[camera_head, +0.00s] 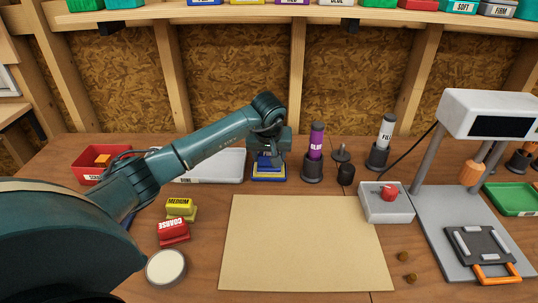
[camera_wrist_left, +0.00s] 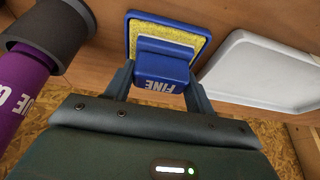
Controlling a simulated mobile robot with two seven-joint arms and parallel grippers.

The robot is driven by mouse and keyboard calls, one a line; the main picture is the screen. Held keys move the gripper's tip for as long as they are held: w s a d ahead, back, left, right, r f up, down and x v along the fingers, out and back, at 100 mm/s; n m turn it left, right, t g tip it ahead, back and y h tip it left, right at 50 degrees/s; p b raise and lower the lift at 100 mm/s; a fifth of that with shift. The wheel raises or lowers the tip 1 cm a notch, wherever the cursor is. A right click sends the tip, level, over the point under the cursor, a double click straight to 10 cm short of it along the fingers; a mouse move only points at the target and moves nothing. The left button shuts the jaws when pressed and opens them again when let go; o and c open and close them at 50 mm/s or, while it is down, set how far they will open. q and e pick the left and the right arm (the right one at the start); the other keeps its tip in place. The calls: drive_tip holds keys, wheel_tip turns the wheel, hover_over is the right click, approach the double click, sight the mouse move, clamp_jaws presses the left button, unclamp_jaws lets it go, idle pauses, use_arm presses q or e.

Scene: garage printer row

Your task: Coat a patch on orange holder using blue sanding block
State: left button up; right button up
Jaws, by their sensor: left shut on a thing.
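The blue sanding block (camera_wrist_left: 165,72), marked FINE, sits at a yellow pad in a blue-rimmed holder (camera_wrist_left: 203,33) in the left wrist view. In the head view the block (camera_head: 268,161) is at the back of the bench. My left gripper (camera_head: 268,151) is shut on the block, with a finger on either side; it also shows in the left wrist view (camera_wrist_left: 160,88). An orange looped piece (camera_head: 497,274) lies at the front right, partly under a dark frame; I cannot tell if it is the orange holder. My right gripper is not in view.
A tan sheet (camera_head: 305,245) covers the middle bench. Red COARSE (camera_head: 173,231) and yellow MEDIUM (camera_head: 180,206) blocks stand left. A purple GLUE bottle (camera_head: 316,142) stands close right of my gripper. A white tray (camera_head: 222,166) lies left. A grey box (camera_head: 386,207) stands right.

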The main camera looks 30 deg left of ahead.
sight(269, 154)
use_arm(q)
drive_tip(key=shift+f, duration=0.15)
idle(0.3)
drive_tip(key=shift+r+p, duration=1.75)
drive_tip(key=shift+r, duration=0.8)
drive_tip(key=shift+r+p, duration=0.55)
drive_tip(key=shift+r, duration=0.5)
drive_tip(key=shift+d, duration=0.1)
